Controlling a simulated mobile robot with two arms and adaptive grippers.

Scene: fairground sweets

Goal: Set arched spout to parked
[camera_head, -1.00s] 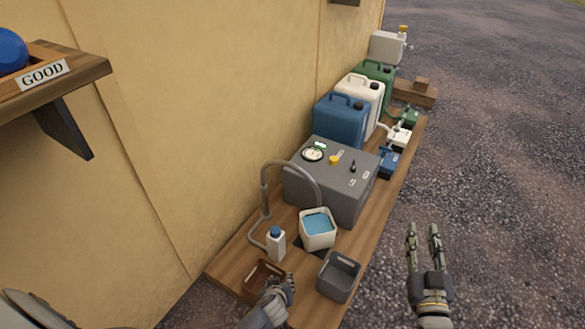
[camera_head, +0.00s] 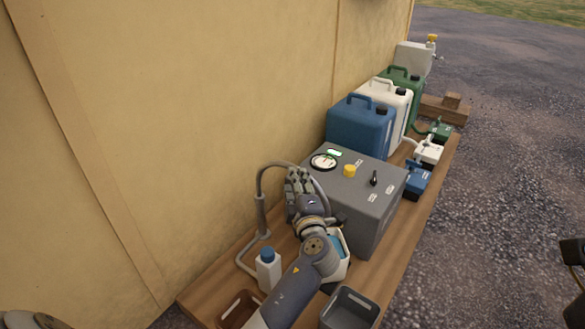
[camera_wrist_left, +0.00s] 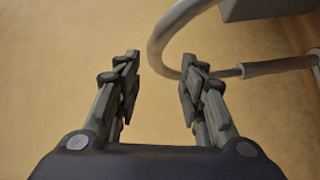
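The arched spout (camera_head: 261,190) is a grey tube that rises beside the machine's near-left side and curves over toward the machine (camera_head: 374,212). My left gripper (camera_head: 298,180) overlaps the arch in the head view and hides part of it. In the left wrist view my left gripper (camera_wrist_left: 160,80) is open, with nothing between its fingers. The curved spout tube (camera_wrist_left: 160,38) shows beyond and beside the right finger. Whether they touch, I cannot tell. A dark part of my right gripper (camera_head: 573,251) shows at the right edge, mostly cut off.
A white tub with blue liquid (camera_head: 343,268) is partly hidden behind my left arm. A white bottle with a blue cap (camera_head: 268,272), a brown bin (camera_head: 240,309) and a grey bin (camera_head: 352,306) stand nearby. Blue (camera_head: 357,130), white and green canisters stand behind the machine. A wall is at left.

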